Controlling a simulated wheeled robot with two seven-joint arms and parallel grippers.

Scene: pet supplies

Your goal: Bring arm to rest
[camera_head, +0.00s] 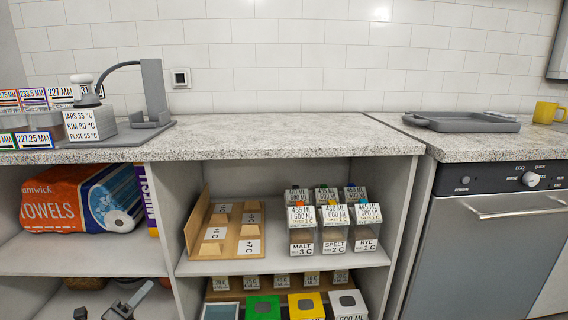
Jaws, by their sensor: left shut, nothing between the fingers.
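My left gripper (128,303) shows only in part, at the bottom edge left of centre, in front of the lower left shelf. It is grey with dark parts, shut and empty, and touches nothing that I can make out. The rest of its arm is cut off by the frame. My right gripper is out of view.
The counter (270,142) above is largely clear in the middle. Labelled clear jars (302,236) and a wooden stepped rack (220,240) stand on the middle shelf. A towel pack (85,203) lies on the left shelf.

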